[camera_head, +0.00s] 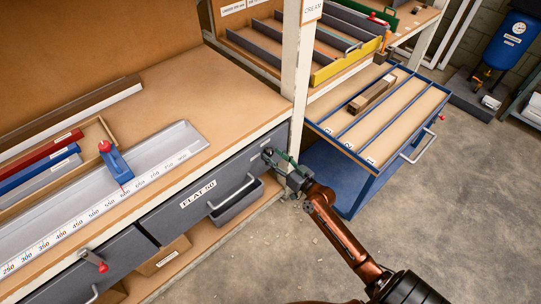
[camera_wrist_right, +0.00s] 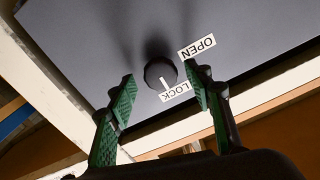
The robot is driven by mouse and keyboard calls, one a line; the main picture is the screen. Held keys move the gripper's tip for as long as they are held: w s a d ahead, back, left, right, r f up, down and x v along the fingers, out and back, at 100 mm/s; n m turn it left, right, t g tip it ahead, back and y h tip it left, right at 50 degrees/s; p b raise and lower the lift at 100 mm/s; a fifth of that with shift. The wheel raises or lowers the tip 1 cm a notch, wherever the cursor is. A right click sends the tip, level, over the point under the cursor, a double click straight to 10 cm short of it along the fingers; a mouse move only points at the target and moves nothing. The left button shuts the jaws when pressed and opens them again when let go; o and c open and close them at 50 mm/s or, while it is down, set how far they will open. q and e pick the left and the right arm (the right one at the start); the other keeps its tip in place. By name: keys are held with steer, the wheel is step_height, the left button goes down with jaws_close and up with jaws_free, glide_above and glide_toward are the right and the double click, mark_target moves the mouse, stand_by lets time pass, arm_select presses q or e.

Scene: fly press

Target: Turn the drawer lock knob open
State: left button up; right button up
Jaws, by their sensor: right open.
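The drawer lock knob (camera_wrist_right: 160,72) is a small round dark knob on the grey drawer front (camera_wrist_right: 90,45). Its white mark points towards the LOCK label (camera_wrist_right: 176,91). The OPEN label (camera_wrist_right: 197,46) sits up and to the right of LOCK in the wrist view. My right gripper (camera_head: 277,160) is open, with green-padded fingertips on either side of the knob; I cannot tell whether they touch it. In the head view the gripper is at the right end of the drawer marked FLAT 50 (camera_head: 198,193) and largely hides the knob. My left gripper is not in view.
The drawer has a bar handle (camera_head: 224,196). A blue cabinet (camera_head: 340,183) with an open divided tray stands close to the right of my gripper. A wooden post (camera_head: 298,65) rises behind it. The floor (camera_head: 450,210) at right is clear.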

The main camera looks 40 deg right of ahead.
steer(key=shift+w, duration=0.5)
steer(key=shift+a, duration=0.1)
steer(key=shift+c, duration=0.3)
jaws_close()
